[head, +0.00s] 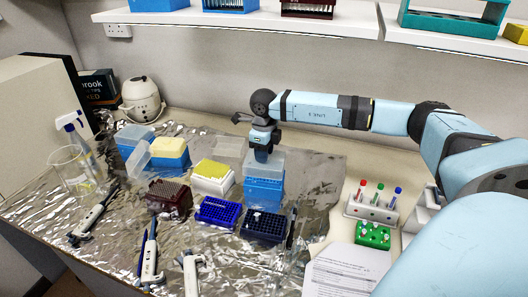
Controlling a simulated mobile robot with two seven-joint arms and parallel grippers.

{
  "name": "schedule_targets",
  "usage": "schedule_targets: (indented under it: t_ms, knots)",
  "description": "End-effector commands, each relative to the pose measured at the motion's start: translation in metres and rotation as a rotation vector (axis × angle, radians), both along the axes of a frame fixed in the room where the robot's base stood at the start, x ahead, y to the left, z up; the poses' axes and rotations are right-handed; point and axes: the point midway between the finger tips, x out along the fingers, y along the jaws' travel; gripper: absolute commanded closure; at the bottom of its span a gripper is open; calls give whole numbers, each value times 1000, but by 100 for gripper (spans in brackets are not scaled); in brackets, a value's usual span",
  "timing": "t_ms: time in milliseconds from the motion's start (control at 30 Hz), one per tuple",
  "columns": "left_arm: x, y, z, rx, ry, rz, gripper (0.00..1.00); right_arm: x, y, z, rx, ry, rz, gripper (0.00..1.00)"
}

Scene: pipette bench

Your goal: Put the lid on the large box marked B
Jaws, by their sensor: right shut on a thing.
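My right gripper (262,152) points down and is shut on a translucent bluish lid (274,164). The lid is directly over a tall blue box (263,190) near the middle of the bench. The lid's lower edge meets or nearly meets the box top; I cannot tell whether it is seated. No letter B can be read on any box at this size. My left gripper is not in view.
A white box with a yellow rack (213,177) stands just left. Low blue racks (218,212) and a dark red rack (168,195) stand in front. Pipettes (149,258) lie at the front left. A tube rack (371,210) stands right; a shelf (330,20) is above.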

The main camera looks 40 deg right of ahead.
Motion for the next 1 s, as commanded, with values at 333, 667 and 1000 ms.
schedule_targets:
  t_ms: [333,667,1000]
  knots:
    - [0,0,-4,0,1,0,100,0,0,-5,0,0,0,90]
    - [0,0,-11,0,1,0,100,0,0,-15,0,-1,0,90]
    - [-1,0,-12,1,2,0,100,0,0,-16,0,-1,0,90]
